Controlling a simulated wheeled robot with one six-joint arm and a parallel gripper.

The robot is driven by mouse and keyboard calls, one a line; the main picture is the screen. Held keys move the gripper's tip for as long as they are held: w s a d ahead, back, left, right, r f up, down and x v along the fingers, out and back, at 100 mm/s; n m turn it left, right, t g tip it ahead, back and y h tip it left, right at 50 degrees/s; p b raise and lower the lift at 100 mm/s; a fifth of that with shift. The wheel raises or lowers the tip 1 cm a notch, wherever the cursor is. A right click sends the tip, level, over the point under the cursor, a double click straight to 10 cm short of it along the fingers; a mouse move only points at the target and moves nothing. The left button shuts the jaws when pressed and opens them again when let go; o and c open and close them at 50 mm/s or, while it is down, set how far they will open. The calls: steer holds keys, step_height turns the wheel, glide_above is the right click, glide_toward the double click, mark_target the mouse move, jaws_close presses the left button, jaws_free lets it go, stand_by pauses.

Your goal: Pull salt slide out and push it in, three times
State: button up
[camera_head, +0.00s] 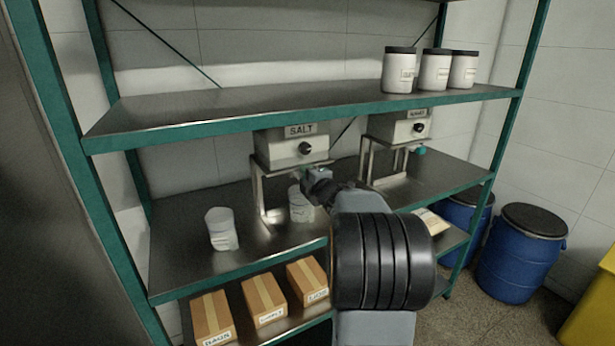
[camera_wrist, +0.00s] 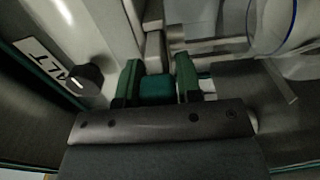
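The grey dispenser labelled SALT (camera_head: 285,150) stands on a metal frame on the middle shelf, with a black dial on its front. In the wrist view, its label (camera_wrist: 42,62) and black dial (camera_wrist: 84,82) show at the left, turned sideways. The salt slide's teal knob (camera_wrist: 157,88) lies between my gripper's (camera_wrist: 159,84) two dark green fingers and fills the gap between them. In the head view, my gripper (camera_head: 317,180) is just below the front of the salt box and partly hides the slide. How far the slide is out is hard to tell.
A white cup (camera_head: 300,205) stands under the salt dispenser, and another (camera_head: 221,228) stands to its left. A second dispenser (camera_head: 398,128) with a teal knob (camera_head: 420,150) is at the right. Jars (camera_head: 397,72) stand on the upper shelf (camera_head: 210,110). Boxes (camera_head: 265,300) sit below.

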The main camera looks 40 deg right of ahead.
jaws_close()
steer(key=s, duration=0.1)
steer(key=s+b, duration=0.1)
steer(key=s, duration=0.2)
steer(key=shift+s+a, duration=0.25)
steer(key=shift+a, duration=0.05)
steer(key=shift+o, duration=2.4)
jaws_free()
steer(key=s+a+b, duration=0.1)
steer(key=s+a, duration=0.1)
steer(key=s, duration=1.1)
steer(key=shift+s, duration=0.35)
steer(key=shift+d, duration=0.1)
